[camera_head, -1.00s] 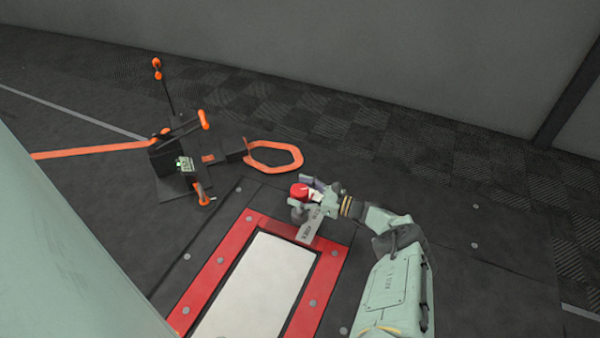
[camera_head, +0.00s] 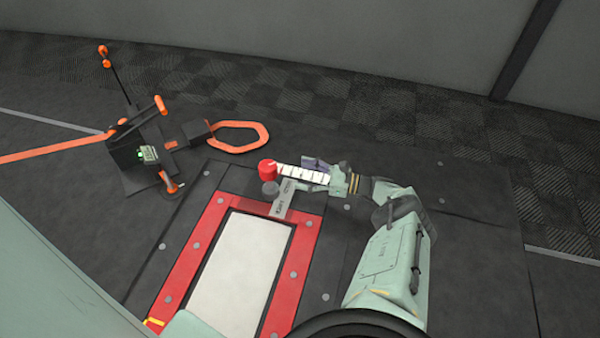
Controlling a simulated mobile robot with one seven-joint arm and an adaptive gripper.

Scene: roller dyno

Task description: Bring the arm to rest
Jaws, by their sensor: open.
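My arm (camera_head: 390,265) reaches up from the bottom right, bent at the elbow and pointing left. My gripper (camera_head: 313,175) is at its end, small in the view, above the dark floor plate just beyond the red frame. It is open. A red knob (camera_head: 267,168) lies left of it, and a white strip with dark marks (camera_head: 295,172) runs from the knob towards the gripper. I cannot tell whether the fingers touch the strip. A grey labelled plate (camera_head: 283,202) and a round grey knob (camera_head: 270,188) sit just below.
A red frame (camera_head: 177,270) surrounds a pale panel (camera_head: 240,275) in the floor. A black stand (camera_head: 125,155) with orange handles, an orange strap (camera_head: 50,150) and an orange loop (camera_head: 240,125) stand at the upper left. Dark floor at the right is clear, up to the grey wall (camera_head: 300,40).

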